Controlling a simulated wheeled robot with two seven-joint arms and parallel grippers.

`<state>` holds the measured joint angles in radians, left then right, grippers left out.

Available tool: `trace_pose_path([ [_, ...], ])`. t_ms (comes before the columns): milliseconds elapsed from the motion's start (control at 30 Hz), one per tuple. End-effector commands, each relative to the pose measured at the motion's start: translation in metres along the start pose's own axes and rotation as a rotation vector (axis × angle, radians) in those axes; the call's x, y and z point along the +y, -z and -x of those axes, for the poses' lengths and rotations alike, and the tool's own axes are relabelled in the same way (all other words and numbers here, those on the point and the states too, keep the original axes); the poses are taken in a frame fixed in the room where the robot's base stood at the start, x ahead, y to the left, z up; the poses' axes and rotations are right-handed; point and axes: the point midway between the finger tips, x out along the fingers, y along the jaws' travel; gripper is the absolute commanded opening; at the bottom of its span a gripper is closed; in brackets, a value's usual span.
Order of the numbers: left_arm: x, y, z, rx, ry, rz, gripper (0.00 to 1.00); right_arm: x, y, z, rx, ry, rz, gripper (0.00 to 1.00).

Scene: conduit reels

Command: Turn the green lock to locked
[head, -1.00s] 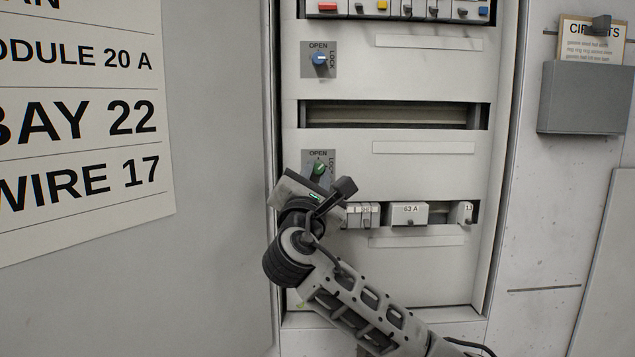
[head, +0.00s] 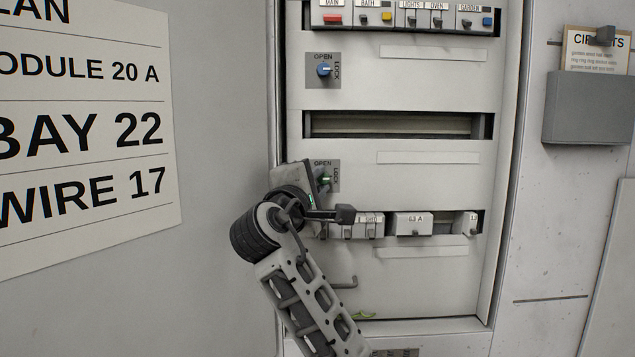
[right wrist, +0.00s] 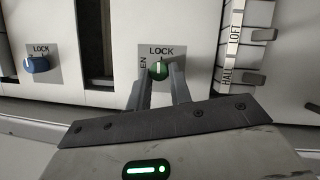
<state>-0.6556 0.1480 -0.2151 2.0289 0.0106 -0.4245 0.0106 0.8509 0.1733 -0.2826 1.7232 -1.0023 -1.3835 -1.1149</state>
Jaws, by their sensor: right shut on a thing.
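The green lock (head: 326,180) is a small round knob on a grey plate in the lower part of the panel. OPEN is printed above it and LOCK to its right. In the right wrist view, the green lock (right wrist: 159,70) sits between the two fingers of my right gripper (right wrist: 159,80), which is shut on it. Its white mark points up toward LOCK there. In the head view, my right gripper (head: 318,184) covers the knob's left side. My left gripper is not in view.
A blue lock (head: 324,70) on a similar plate is higher on the panel. A row of breakers (head: 413,224) lies just below and right of my gripper. A large sign (head: 80,130) hangs at left and a grey document pocket (head: 592,108) at right.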

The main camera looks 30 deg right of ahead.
Motion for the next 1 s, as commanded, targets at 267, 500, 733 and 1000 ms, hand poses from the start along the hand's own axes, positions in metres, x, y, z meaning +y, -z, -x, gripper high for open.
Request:
trace_pose_path([
  [267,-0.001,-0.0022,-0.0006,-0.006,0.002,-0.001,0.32,0.0007,-0.0007,-0.0003,-0.004,0.017,-0.042,0.0],
  [500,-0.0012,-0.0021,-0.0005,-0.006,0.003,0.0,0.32,0.0007,-0.0007,-0.0003,-0.004,0.018,-0.045,0.0],
  [733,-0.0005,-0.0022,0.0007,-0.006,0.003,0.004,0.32,0.0007,-0.0007,-0.0003,-0.003,0.017,-0.044,0.42],
  [1000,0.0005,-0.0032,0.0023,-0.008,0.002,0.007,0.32,0.0006,-0.0002,0.0006,-0.002,0.017,-0.042,0.42],
])
